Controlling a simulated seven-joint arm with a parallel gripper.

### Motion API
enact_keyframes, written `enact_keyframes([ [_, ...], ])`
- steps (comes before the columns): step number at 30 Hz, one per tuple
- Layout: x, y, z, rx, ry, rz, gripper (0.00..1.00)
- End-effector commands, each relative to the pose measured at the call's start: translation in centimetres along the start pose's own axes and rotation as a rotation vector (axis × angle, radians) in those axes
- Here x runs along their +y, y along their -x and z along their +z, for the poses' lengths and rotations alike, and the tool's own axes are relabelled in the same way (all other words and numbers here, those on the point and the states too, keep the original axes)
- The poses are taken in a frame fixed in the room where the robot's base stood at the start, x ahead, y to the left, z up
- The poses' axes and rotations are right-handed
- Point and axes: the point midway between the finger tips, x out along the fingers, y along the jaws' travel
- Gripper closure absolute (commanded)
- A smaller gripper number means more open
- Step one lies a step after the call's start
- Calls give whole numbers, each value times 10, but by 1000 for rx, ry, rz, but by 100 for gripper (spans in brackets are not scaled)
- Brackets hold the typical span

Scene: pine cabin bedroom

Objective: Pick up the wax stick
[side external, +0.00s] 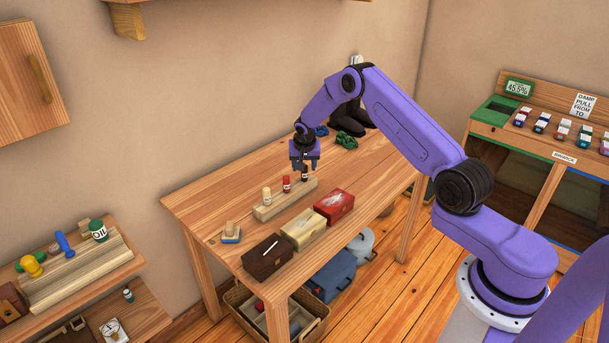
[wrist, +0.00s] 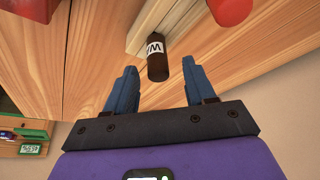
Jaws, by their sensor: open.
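The stick nearest my gripper is dark brown with a white, partly readable label (wrist: 157,60). It stands at the far end of a pale wooden holder (side external: 271,206), and it also shows in the side view (side external: 305,174) just below my gripper. My gripper (side external: 305,164) is above that end of the holder, pointing down. In the wrist view its two blue fingers (wrist: 160,72) are apart, with the dark stick between and slightly beyond their tips. The fingers do not visibly touch it. A red stick (side external: 286,184) and a cream stick (side external: 267,196) stand in the same holder.
A red box (side external: 334,205), a cream box (side external: 303,229) and a dark brown box (side external: 267,260) line the table's front side. A blue-based brush-like item (side external: 231,233) is left of the holder. Green (side external: 346,140) and blue items lie behind. Bare table (side external: 210,198) lies at the left.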

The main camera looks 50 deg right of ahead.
Motion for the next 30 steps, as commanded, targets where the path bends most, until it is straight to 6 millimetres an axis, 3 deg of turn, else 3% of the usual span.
enact_keyframes([
  [6,2,-27,1,0,-1,0,46],
  [17,2,-34,1,0,-1,-1,46],
  [22,2,-34,1,0,-1,0,98],
  [30,2,-33,1,0,-1,-1,100],
])
